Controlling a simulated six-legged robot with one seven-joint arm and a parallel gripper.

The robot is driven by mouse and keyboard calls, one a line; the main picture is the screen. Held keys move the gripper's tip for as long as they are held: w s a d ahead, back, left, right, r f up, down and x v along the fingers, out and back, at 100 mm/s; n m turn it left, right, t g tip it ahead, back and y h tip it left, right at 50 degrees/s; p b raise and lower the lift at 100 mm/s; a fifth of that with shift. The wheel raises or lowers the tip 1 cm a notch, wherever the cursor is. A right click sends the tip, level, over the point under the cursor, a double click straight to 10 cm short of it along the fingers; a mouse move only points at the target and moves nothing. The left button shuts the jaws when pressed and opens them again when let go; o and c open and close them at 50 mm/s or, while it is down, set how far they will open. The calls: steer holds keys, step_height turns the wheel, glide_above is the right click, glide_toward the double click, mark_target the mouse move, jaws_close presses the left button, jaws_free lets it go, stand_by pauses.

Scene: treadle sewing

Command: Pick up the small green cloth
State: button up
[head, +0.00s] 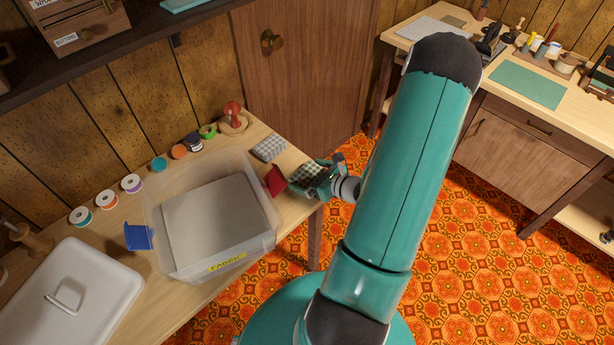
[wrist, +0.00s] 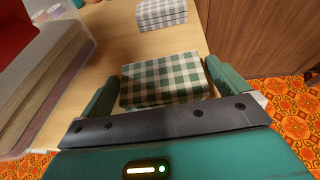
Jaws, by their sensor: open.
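The small green cloth (wrist: 165,80) is a folded green-and-white checked stack lying on the wooden table near its right edge. It also shows in the head view (head: 306,172), partly hidden by my gripper. My gripper (wrist: 158,82) is open, with one green finger on each side of the cloth. In the wrist view the left finger is close to the cloth's left side and the right finger close to its right side. I cannot tell whether either finger touches it. In the head view my gripper (head: 318,176) is at the table's right end.
A grey checked folded cloth (head: 269,148) lies just behind the green one. A clear fabric bin (head: 228,262) with red and blue handles stands to the left. Thread spools (head: 132,184) line the back, and a white lidded case (head: 100,290) is at front left. A wooden door (head: 300,75) stands behind.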

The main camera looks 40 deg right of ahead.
steer(key=shift+x, duration=1.1)
steer(key=shift+c, duration=0.4)
steer(key=c, duration=0.6)
steer(key=shift+r, duration=0.15)
